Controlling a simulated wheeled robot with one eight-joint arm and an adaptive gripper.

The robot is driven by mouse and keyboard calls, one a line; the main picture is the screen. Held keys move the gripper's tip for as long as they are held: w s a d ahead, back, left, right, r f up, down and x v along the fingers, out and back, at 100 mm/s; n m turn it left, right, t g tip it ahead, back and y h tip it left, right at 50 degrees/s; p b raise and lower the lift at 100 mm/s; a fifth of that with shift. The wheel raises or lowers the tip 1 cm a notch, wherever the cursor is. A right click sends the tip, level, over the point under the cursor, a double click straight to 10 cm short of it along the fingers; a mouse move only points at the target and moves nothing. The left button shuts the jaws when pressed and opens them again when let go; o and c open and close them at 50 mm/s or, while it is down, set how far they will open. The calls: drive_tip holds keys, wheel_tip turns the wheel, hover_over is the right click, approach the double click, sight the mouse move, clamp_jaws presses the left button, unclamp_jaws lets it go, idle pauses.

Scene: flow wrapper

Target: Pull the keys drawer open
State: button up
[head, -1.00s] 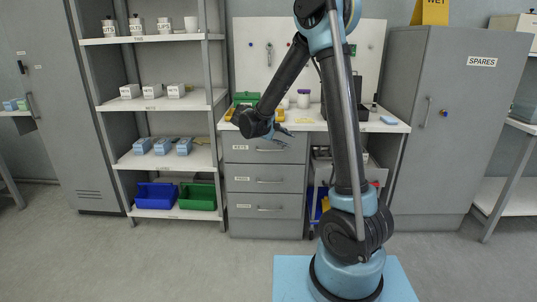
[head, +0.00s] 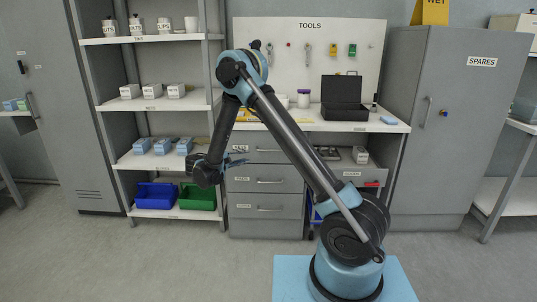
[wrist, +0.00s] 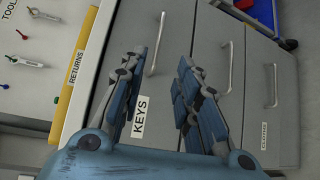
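The keys drawer (head: 285,156) is the top grey drawer under the bench and looks shut. In the wrist view, turned on its side, its front (wrist: 176,50) carries a white KEYS label (wrist: 140,117) and a bar handle (wrist: 158,45). My gripper (head: 241,160) hangs at the drawer's left edge in the head view. In the wrist view my gripper (wrist: 161,62) is open and empty. The handle shows between and beyond the fingertips, apart from them. The label shows beside the left finger. The arm hides part of the drawer's left side in the head view.
Two more shut drawers (head: 268,190) lie below. A black open case (head: 343,108) stands on the bench top. To the right are an open tray (head: 345,172) below the bench and the SPARES cabinet (head: 450,120). Shelves (head: 160,207) with bins stand left.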

drive_tip(key=x, duration=1.7)
drive_tip(key=shift+w, duration=0.15)
drive_tip(key=shift+f, duration=0.1)
clamp_jaws()
